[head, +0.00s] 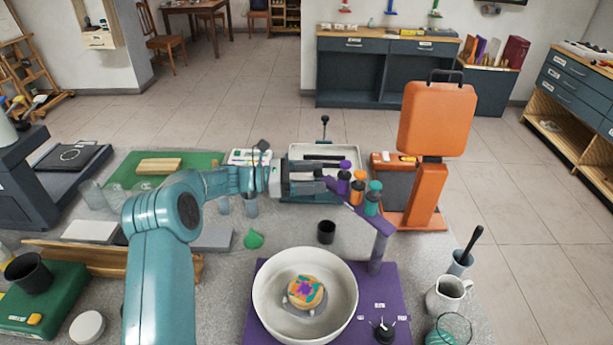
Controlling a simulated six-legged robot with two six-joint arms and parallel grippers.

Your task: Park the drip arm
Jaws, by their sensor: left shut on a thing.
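The drip arm (361,214) is a purple bar on an upright post (376,258) that rises from a purple base (390,292). It carries several small bottles with purple, orange and teal caps (358,187). It points up and left from the post, behind and to the right of a white bowl (266,307). A round painted piece (305,292) sits in the bowl. My left gripper (322,187) reaches in from the left and is shut at the free end of the drip arm. The exact grip is partly hidden by the fingers. My right gripper is out of view.
An orange press-like stand (436,120) stands behind right of the drip arm. A grey tray (345,153) lies behind my gripper. A black cup (326,232) and a green drop-shaped piece (254,240) stand left of the post. A white jug (445,296) is at right.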

